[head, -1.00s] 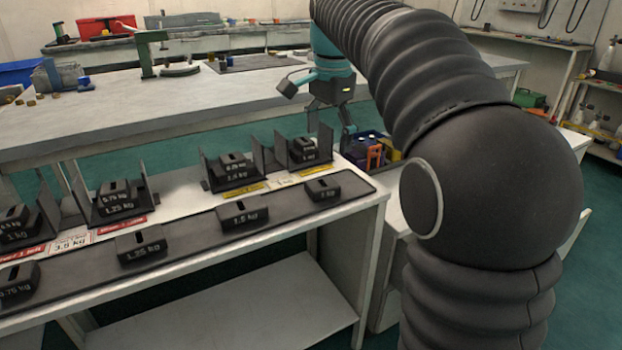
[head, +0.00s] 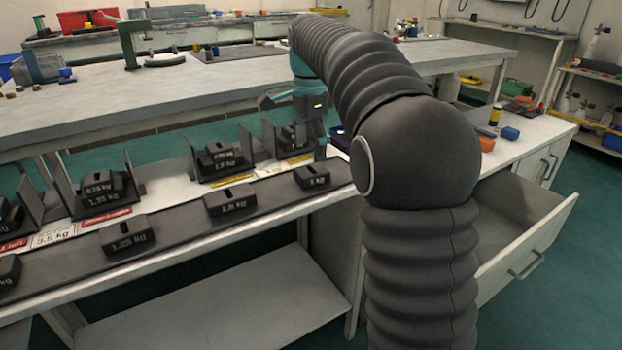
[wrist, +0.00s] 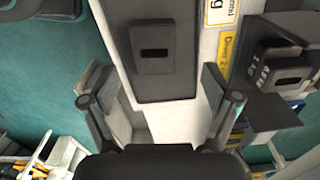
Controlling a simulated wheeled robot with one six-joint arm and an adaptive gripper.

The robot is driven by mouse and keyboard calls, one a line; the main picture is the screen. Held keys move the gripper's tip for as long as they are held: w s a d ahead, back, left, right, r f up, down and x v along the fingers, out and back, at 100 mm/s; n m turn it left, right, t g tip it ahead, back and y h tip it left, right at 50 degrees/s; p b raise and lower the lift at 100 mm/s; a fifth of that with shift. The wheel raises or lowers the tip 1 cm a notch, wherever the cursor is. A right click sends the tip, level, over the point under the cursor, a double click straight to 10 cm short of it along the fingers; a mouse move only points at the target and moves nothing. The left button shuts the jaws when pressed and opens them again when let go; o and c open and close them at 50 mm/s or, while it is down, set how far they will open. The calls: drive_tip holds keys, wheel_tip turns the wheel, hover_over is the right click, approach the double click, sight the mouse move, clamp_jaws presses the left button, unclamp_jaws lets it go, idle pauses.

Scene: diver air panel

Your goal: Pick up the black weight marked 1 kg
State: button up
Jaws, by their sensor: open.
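The black weight marked 1 kg (head: 315,178) sits on the dark strip mat (head: 278,204) at its right end, on the white bench. It is a squat block with a slot in its top. In the wrist view, a slotted black weight (wrist: 154,47) sits on the end of the mat; its label does not show there. My gripper (head: 318,148) hangs just behind the 1 kg weight in the head view. In the wrist view my gripper (wrist: 160,95) is open and empty, its fingers spread past the mat's end, apart from the weight.
A 1.5 kg weight (head: 230,201) and a 1.25 kg weight (head: 128,235) stand farther left on the mat. Black holders with stacked weights (head: 220,160) line the back of the bench. An open drawer (head: 515,225) juts out at the right.

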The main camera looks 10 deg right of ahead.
sight(311, 170)
drive_tip(key=shift+s+d+f+b, duration=0.1)
drive_tip(key=shift+s+f+b, duration=0.1)
drive_tip(key=shift+f, duration=0.7)
drive_tip(key=shift+s+a+f+b, duration=0.1)
drive_tip(key=shift+f+b, duration=0.1)
drive_tip(key=shift+f, duration=0.75)
drive_tip(key=shift+s+d+f+b, duration=0.1)
drive_tip(key=shift+f+b, duration=0.1)
drive_tip(key=shift+f, duration=0.7)
drive_tip(key=shift+r, duration=0.1)
clamp_jaws()
